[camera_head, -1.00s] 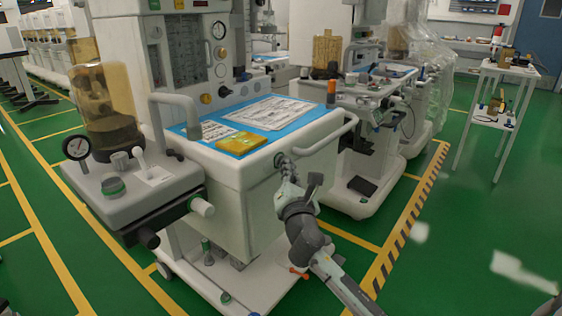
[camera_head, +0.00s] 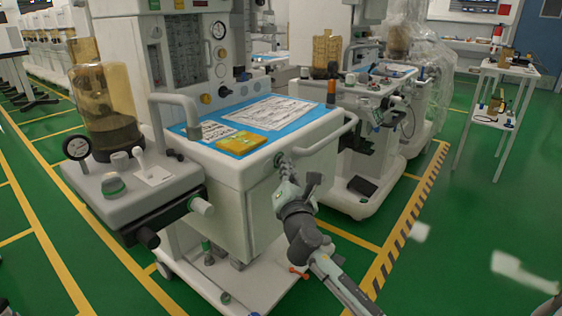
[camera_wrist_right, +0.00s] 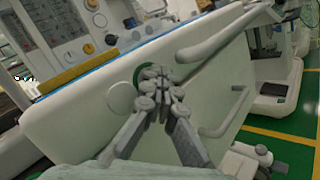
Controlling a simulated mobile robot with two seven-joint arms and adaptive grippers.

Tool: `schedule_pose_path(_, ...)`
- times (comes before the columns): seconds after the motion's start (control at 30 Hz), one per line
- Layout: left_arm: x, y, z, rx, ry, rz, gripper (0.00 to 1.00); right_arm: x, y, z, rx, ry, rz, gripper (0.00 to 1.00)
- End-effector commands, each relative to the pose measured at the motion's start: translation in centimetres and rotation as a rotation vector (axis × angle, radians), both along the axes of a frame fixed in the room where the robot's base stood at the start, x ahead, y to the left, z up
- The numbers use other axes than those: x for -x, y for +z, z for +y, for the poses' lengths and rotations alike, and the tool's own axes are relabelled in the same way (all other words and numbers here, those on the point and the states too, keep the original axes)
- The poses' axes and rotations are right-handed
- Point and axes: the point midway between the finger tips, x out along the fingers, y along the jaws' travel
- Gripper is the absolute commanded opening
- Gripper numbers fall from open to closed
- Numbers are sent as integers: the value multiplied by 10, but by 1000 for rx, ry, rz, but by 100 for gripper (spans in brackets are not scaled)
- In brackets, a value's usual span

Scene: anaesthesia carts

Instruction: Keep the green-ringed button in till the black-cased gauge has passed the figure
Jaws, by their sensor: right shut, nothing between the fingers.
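The green-ringed button sits on the white front of the near cart (camera_head: 235,190). In the right wrist view its green ring (camera_wrist_right: 137,78) shows partly behind my fingertips, and its middle is hidden. My right gripper (camera_head: 284,162) is shut and empty, its fingertips over the button; they also show in the right wrist view (camera_wrist_right: 156,78). I cannot tell how deep the button is in. The black-cased gauge (camera_head: 76,147) stands at the left of the cart, white-faced and round; its figures and needle are too small to read. My left gripper is not in view.
A grey handrail (camera_head: 318,141) runs close to the right of my fingertips. A yellow packet (camera_head: 241,143) and papers lie on the blue mat of the cart top. A second cart (camera_head: 355,110) stands behind, to the right. Green floor at the right is open.

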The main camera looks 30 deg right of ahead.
Motion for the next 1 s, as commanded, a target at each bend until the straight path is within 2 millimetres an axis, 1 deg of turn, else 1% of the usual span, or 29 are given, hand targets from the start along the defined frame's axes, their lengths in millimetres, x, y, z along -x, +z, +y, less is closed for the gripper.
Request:
schedule_pose_path(0.4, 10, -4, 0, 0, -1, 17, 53, 0, 0, 0, 0, 1, 0, 0)
schedule_pose_path(0.7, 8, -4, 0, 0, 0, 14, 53, 0, 0, 0, 0, 1, 0, 0)
schedule_pose_path(1.0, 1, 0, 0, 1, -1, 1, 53, 0, 0, 0, 0, 1, 0, 0)
